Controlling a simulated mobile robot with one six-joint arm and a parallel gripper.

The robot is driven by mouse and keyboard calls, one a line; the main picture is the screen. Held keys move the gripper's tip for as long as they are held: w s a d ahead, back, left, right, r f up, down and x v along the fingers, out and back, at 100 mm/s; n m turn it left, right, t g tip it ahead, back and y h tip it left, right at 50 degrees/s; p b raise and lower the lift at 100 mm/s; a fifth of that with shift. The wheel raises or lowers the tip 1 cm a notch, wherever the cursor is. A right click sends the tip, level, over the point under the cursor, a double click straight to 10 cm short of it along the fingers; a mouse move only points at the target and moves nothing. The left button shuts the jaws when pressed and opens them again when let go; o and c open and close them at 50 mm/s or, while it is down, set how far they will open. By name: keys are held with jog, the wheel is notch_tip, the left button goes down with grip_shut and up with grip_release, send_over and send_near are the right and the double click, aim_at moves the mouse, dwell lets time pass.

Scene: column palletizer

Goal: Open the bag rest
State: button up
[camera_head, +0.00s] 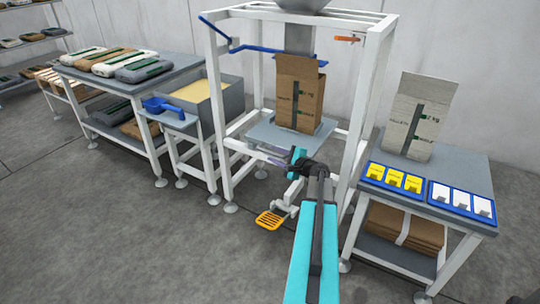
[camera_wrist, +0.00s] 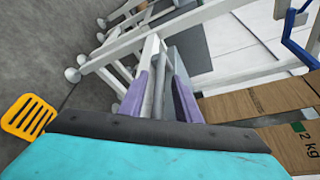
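The grey-blue plate under the brown bag, which looks like the bag rest (camera_head: 262,132), sits level inside the white frame. My gripper (camera_head: 268,165) is low at the front of the frame, just below the plate's front edge. In the wrist view its two purple fingers (camera_wrist: 162,88) are apart. A grey bar shows between them; I cannot tell whether they touch it.
The orange pedal (camera_head: 270,220) is near the floor below my gripper. A blue bar (camera_head: 265,49) crosses the frame. A grey bag (camera_head: 417,115) stands on the right table with yellow and white cards. The bin with a blue scoop (camera_head: 165,107) is left. The front floor is clear.

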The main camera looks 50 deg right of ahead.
jog(key=shift+x, duration=1.35)
jog(key=shift+c, duration=0.3)
